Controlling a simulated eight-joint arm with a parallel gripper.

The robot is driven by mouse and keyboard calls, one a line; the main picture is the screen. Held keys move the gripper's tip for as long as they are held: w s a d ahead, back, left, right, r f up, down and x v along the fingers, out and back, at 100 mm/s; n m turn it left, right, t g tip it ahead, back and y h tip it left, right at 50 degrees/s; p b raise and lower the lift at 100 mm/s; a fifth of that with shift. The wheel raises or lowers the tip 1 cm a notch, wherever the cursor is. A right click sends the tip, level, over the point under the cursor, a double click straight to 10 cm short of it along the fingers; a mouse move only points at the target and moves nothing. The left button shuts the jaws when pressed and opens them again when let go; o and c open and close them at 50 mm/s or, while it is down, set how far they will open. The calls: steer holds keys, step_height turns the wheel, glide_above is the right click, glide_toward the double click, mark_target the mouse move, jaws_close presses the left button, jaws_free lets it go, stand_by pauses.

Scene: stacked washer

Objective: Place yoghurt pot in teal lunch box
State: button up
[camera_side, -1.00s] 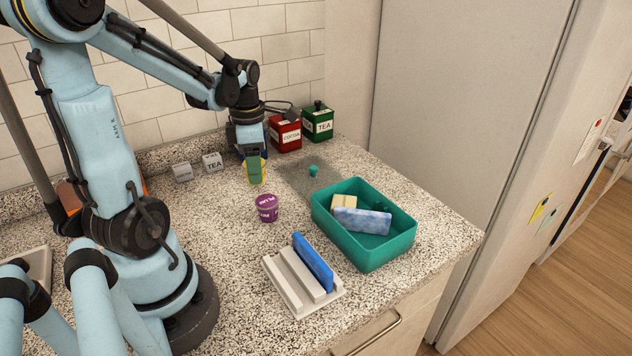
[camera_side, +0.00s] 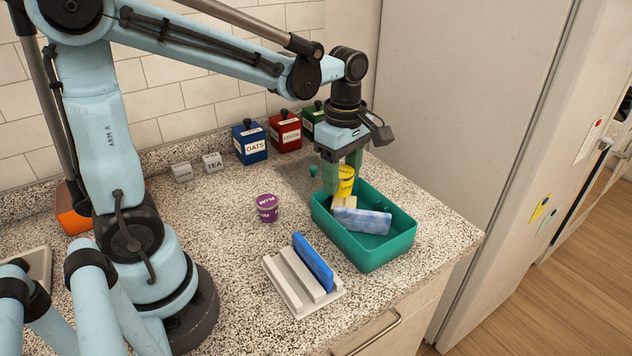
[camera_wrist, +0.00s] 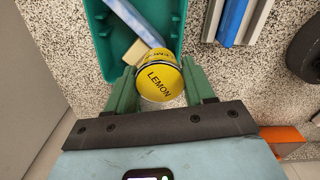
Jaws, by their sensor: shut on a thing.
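My gripper (camera_side: 343,181) is shut on a yellow pot (camera_side: 345,184) labelled lemon, a yoghurt pot by its look. It holds the pot upright over the back left part of the teal lunch box (camera_side: 400,246). In the wrist view the yellow pot (camera_wrist: 160,79) sits between the green fingers, with the box (camera_wrist: 104,55) beyond it. A blue-white marbled block (camera_side: 362,221) and a cream block (camera_side: 343,202) lie in the box. A purple pot (camera_side: 267,207) labelled plum stands on the counter left of the box.
Oats (camera_side: 250,144), cocoa (camera_side: 286,132) and green (camera_side: 312,117) canisters line the back wall. Two small grey label blocks (camera_side: 212,162) stand left of them. The counter's right edge is near the box.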

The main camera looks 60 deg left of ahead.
steer(key=w+d+f+m, duration=0.2)
steer(key=w+d+m, duration=0.1)
steer(key=d+m, duration=0.45)
steer(key=shift+w+d+f, duration=0.1)
steer(key=shift+d+f, duration=0.1)
steer(key=shift+f, duration=1.7)
steer(key=shift+w+d+f, duration=0.1)
steer(key=shift+d+f, duration=0.05)
steer(key=shift+f, duration=1.7)
steer(key=shift+f, duration=0.1)
steer(key=o, duration=1.1)
